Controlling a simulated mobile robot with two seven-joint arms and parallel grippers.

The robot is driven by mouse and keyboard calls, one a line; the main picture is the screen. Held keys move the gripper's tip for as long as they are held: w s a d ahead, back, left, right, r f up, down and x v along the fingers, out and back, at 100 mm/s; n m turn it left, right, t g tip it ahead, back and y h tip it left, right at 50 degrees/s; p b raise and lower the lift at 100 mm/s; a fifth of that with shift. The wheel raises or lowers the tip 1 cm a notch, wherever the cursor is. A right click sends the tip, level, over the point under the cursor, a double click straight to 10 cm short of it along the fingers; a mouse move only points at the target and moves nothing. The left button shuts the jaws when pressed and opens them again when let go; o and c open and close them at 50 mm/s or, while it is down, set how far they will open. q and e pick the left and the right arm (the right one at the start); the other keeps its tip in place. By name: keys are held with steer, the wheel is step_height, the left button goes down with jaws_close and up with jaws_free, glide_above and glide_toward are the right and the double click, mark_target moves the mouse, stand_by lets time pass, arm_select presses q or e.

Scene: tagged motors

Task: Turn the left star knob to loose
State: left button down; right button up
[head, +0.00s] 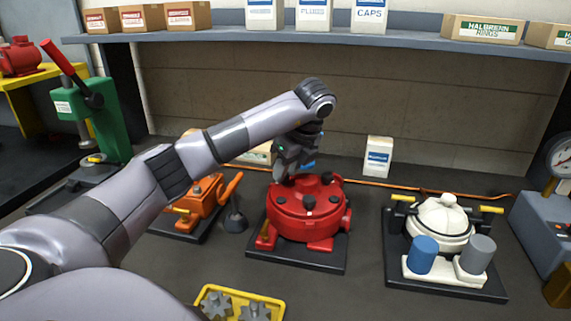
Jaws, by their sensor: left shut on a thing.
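The red round motor housing (303,225) sits on a black base plate in the middle of the bench. My left gripper (289,173) reaches down onto the back left of its top and is shut on the left star knob there. The fingers and wrist hide that knob almost wholly, so its turn position cannot be seen. Another dark knob (326,178) shows on the top at the right, and a dark knob (308,201) stands at the front of the top. My right gripper is not in view.
An orange vise-like unit (198,202) stands left of the red housing, partly behind my arm. A white domed unit (440,223) with blue and grey cylinders is at right. A yellow tray (277,302) with grey star-shaped parts lies in front. A small white box (378,157) stands behind.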

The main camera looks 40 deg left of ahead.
arm_select(q)
steer(key=n, duration=0.1)
steer(key=n+g, duration=0.1)
steer(key=n, duration=0.1)
steer(key=n+g+p, duration=0.1)
steer(key=shift+w+f+n, duration=0.1)
steer(key=shift+f+n, duration=0.15)
steer(key=shift+n, duration=0.05)
steer(key=n, duration=0.2)
steer(key=n+g+h, duration=0.1)
steer(key=n, duration=0.1)
steer(key=shift+w+a+n+g, duration=0.1)
steer(key=shift+w+n+g, duration=0.1)
steer(key=shift+n+g, duration=0.1)
steer(key=n, duration=0.2)
steer(key=n+g+h, duration=0.1)
steer(key=n, duration=0.1)
steer(key=shift+w+a+n+h, duration=0.1)
steer(key=shift+a+n+h, duration=0.05)
steer(key=shift+n+h, duration=0.15)
steer(key=n+h, duration=0.1)
steer(key=n, duration=0.3)
steer(key=shift+a+n+h, duration=0.15)
steer(key=shift+n+h, duration=0.15)
steer(key=shift+h, duration=0.1)
steer(key=c, duration=0.8)
jaws_free()
steer(key=shift+w+a, duration=0.1)
steer(key=shift+c, duration=0.2)
